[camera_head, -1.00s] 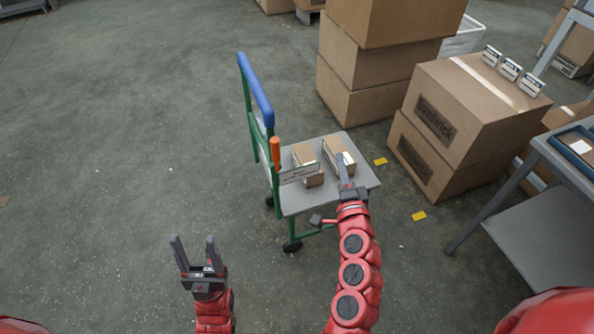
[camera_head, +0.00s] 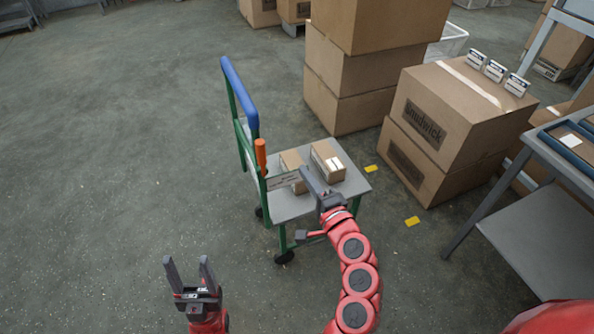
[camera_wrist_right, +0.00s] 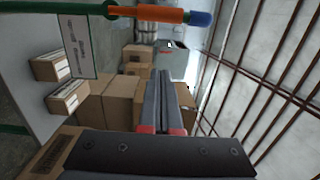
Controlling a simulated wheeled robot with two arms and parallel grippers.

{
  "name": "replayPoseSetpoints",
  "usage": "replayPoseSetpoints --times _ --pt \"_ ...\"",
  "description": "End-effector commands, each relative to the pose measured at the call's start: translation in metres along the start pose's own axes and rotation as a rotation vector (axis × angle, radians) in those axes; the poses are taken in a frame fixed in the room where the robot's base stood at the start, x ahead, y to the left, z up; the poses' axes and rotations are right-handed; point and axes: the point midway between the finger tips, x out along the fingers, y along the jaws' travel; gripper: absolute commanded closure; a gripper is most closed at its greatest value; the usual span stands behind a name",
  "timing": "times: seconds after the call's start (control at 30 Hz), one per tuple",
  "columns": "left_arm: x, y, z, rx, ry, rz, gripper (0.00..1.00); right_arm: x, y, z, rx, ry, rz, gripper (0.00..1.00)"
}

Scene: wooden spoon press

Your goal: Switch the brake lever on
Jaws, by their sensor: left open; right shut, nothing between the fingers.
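The brake lever (camera_head: 260,153) is an orange grip standing upright at the near corner of the cart, beside its green handle frame. In the right wrist view the orange grip (camera_wrist_right: 165,14) lies across the top, beyond the fingers and not touching them. My right gripper (camera_head: 308,176) is shut and empty, over the cart deck to the right of the lever, with a gap between them. Its closed fingers also show in the right wrist view (camera_wrist_right: 160,85). My left gripper (camera_head: 188,268) is open and empty, low at the left, away from the cart.
The blue push bar (camera_head: 238,90) rises at the back left. Stacked cartons (camera_head: 432,135) and a grey table (camera_head: 545,235) stand to the right. Floor at left is clear.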

Motion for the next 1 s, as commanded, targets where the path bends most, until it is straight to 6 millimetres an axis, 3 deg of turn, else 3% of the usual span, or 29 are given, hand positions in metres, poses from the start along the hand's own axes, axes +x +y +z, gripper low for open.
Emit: replayPoseSetpoints --times 0.4,0.6,1.0 --pt "-0.001 0.0 0.0 0.0 0.0 0.0 0.41 0.084 0.001 0.001 -0.002 -0.004 0.003 1.0" --pt "0.004 0.0 -0.001 0.0 0.0 0.0 0.41 0.089 0.001 0.031 0.002 -0.005 0.004 1.0" --pt "0.005 0.0 -0.001 0.0 0.0 0.0 0.41 0.091 0.002 0.04 0.0 -0.003 0.003 1.0"
